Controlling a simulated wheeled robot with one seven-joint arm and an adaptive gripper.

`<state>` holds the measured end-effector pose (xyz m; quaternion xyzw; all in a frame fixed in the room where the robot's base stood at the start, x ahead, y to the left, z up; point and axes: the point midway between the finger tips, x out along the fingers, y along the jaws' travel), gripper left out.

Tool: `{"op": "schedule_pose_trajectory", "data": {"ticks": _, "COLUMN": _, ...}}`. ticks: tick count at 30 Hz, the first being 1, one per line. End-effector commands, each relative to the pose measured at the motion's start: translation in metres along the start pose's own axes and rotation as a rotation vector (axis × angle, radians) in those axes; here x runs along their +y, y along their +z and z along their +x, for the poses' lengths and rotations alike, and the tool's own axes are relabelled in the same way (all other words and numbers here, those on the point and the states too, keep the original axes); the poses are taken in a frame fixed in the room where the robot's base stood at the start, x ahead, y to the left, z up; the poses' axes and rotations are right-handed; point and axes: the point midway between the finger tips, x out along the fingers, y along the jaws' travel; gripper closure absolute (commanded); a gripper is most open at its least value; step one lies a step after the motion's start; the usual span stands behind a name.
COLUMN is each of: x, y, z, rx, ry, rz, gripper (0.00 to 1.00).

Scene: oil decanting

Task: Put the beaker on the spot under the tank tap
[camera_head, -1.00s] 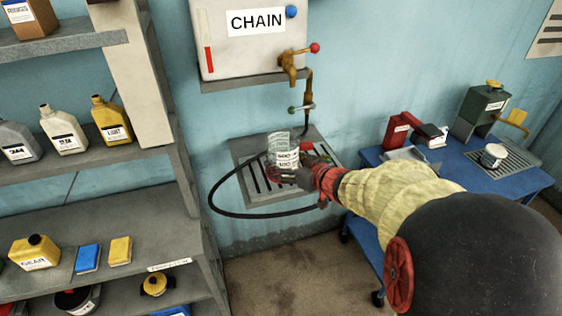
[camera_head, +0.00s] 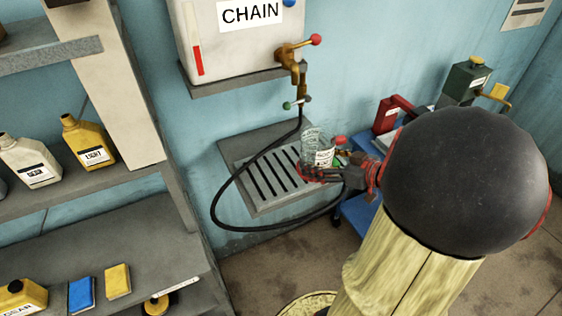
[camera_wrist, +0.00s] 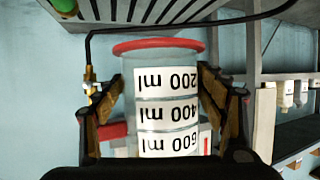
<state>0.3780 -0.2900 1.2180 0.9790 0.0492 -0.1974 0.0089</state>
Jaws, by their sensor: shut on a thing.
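My gripper (camera_head: 338,172) is shut on the clear glass beaker (camera_head: 318,150), holding it at the right part of the grey slotted drain tray (camera_head: 237,160). The wrist view is upside down: the beaker (camera_wrist: 168,85), with its red-ringed base and ml labels, sits between both fingers (camera_wrist: 168,110), base towards the tray slots (camera_wrist: 150,10). It looks upright; I cannot tell whether it touches the tray. The CHAIN tank (camera_head: 235,55) hangs above, with its brass tap (camera_head: 290,55) and red knob. The beaker stands below and slightly right of the tap. No marked spot is distinguishable.
A black hose (camera_head: 215,190) loops from below the tap around the tray's left and front. A shelf with bottles (camera_head: 85,145) stands left. A blue table (camera_head: 358,215) with a red can (camera_head: 387,113) and green tank (camera_head: 467,80) is at right, partly behind my arm.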

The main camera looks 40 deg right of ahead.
Motion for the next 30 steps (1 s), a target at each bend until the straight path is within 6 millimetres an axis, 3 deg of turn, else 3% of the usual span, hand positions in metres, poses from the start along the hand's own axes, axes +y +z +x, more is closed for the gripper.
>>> {"op": "schedule_pose_trajectory", "data": {"ticks": 4, "x": -0.022, "y": -0.004, "z": -0.001, "rx": 0.000, "ry": -0.075, "rz": -0.034, "gripper": 0.58}}
{"op": "schedule_pose_trajectory", "data": {"ticks": 8, "x": -0.026, "y": -0.006, "z": 0.007, "rx": 0.000, "ry": -0.106, "rz": -0.046, "gripper": 0.58}}
{"op": "schedule_pose_trajectory", "data": {"ticks": 20, "x": 0.014, "y": 0.002, "z": 0.092, "rx": 0.000, "ry": -0.109, "rz": -0.046, "gripper": 0.58}}
{"op": "schedule_pose_trajectory", "data": {"ticks": 24, "x": 0.024, "y": 0.020, "z": 0.118, "rx": -0.001, "ry": -0.107, "rz": -0.042, "gripper": 0.58}}
{"op": "schedule_pose_trajectory", "data": {"ticks": 30, "x": 0.033, "y": 0.031, "z": 0.138, "rx": 0.000, "ry": -0.104, "rz": -0.044, "gripper": 0.58}}
